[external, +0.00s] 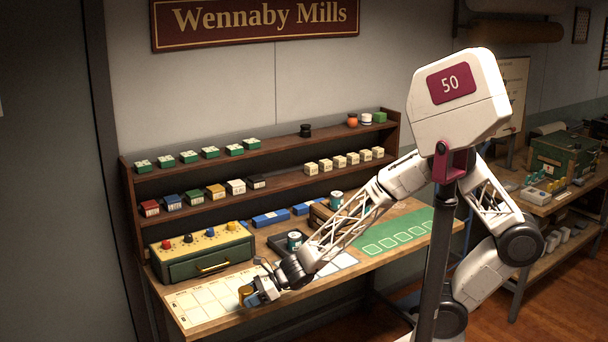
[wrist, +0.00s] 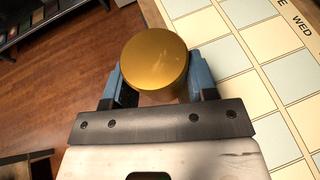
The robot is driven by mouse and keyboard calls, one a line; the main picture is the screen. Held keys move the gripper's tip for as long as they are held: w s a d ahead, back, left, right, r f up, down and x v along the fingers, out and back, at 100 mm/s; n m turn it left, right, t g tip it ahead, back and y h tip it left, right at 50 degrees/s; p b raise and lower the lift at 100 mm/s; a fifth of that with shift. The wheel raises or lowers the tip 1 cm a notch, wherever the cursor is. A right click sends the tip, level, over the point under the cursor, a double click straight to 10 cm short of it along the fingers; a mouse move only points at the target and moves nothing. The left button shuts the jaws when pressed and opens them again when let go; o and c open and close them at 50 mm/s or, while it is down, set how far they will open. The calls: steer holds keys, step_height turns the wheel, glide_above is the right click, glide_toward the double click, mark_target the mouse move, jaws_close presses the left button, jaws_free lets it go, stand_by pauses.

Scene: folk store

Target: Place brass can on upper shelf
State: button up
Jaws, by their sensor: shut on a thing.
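The brass can (wrist: 155,60) is a round gold-coloured cylinder, seen from its flat end in the wrist view. My gripper (wrist: 157,88) is shut on it, with one blue finger on each side. In the external view the can (external: 245,294) shows at the front left of the bench, in my gripper (external: 255,293), over or beside the pale weekday chart. I cannot tell whether it touches the bench. The upper shelf (external: 280,143) runs along the rack at the back of the bench. It bears green boxes at left, a black item (external: 305,130) and an orange item (external: 352,120).
The lower shelf (external: 285,186) holds small coloured boxes. A green drawer box (external: 203,252) with knobs stands on the bench between my gripper and the rack's left part. The upper shelf has bare stretches either side of the black item. Cans and blue boxes (external: 271,217) stand mid-bench.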

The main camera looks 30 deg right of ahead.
steer(key=shift+r, duration=0.1)
steer(key=shift+w+d+r, duration=0.15)
steer(key=shift+w+r, duration=0.15)
steer(key=shift+w, duration=0.2)
steer(key=w+d+r+m+t+h, duration=0.1)
steer(key=w+d+r+m+t, duration=0.1)
steer(key=w+d+r, duration=1)
steer(key=w+d+r+m+t+h, duration=0.1)
steer(key=w+d+r+m+t, duration=0.1)
steer(key=w+d+r, duration=1)
steer(key=w+d+r+m+t+h, duration=0.1)
steer(key=w+d+r, duration=0.3)
steer(key=d, duration=0.9)
steer(key=w+d+r+m+t+h, duration=0.1)
steer(key=w+d+r, duration=0.3)
steer(key=d, duration=1)
steer(key=w+d+r+m+t+h, duration=0.1)
steer(key=w+d+r, duration=0.3)
steer(key=d, duration=1)
steer(key=shift+w+r+m, duration=0.3)
steer(key=shift+w, duration=0.2)
steer(key=shift+w, duration=0.1)
glide_above(324, 133)
steer(key=shift+a+f, duration=0.25)
steer(key=shift+f, duration=0.5)
